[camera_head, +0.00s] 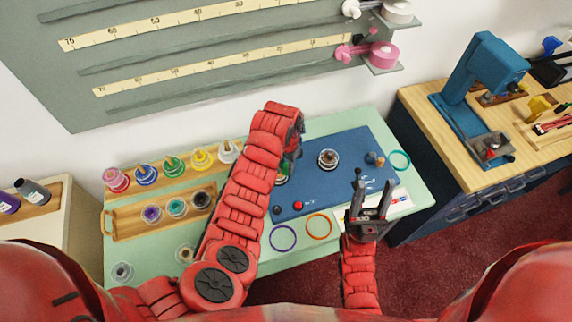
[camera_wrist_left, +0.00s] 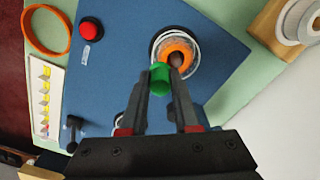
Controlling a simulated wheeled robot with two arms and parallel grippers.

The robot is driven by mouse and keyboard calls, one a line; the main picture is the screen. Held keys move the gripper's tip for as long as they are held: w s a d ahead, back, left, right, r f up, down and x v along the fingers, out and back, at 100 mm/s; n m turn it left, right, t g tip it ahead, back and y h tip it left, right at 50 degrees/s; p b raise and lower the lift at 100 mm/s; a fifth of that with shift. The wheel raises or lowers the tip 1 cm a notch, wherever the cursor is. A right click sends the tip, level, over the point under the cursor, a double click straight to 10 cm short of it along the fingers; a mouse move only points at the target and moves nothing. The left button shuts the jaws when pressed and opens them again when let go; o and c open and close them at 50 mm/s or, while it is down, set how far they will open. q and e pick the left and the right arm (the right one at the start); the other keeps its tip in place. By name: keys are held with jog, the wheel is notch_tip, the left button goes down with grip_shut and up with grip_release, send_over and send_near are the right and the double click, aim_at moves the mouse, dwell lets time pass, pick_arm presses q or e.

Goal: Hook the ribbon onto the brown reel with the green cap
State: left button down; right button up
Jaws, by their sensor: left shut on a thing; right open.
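My left gripper (camera_wrist_left: 160,82) is shut on a small green piece (camera_wrist_left: 160,77), which looks like the green cap. In the left wrist view it is at the edge of a reel (camera_wrist_left: 178,47) with a pale rim, orange ring and brown centre. I cannot tell whether they touch. In the head view my left arm hides most of this spot; a bit of green (camera_head: 282,180) shows beside it. A second reel (camera_head: 328,158) with a brown centre stands on the blue board (camera_head: 340,190). My right gripper (camera_head: 372,203) is open and empty at the board's front right. I cannot make out the ribbon.
A red button (camera_head: 298,205), a black lever (camera_head: 359,183) and small pegs (camera_head: 375,159) are on the board. Purple (camera_head: 283,237), orange (camera_head: 319,226) and teal (camera_head: 400,160) rings lie around it. Wooden trays (camera_head: 155,223) with several spools stand left. A blue press (camera_head: 470,90) stands right.

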pick_arm(q)
jog(key=shift+s+a+f+b, duration=0.25)
jog(key=shift+f+b, duration=0.05)
dwell(0.9)
jog(key=shift+w+r+p, duration=0.3)
jog(key=shift+r+p, duration=0.05)
jog(key=shift+r, duration=0.6)
jog(key=r, duration=0.2)
jog(key=r+p, duration=0.1)
jog(key=shift+s, duration=0.25)
jog(key=shift+w+r, duration=0.1)
jog(key=shift+r, duration=0.1)
jog(key=shift+w+d, duration=0.1)
jog(key=shift+w, duration=0.05)
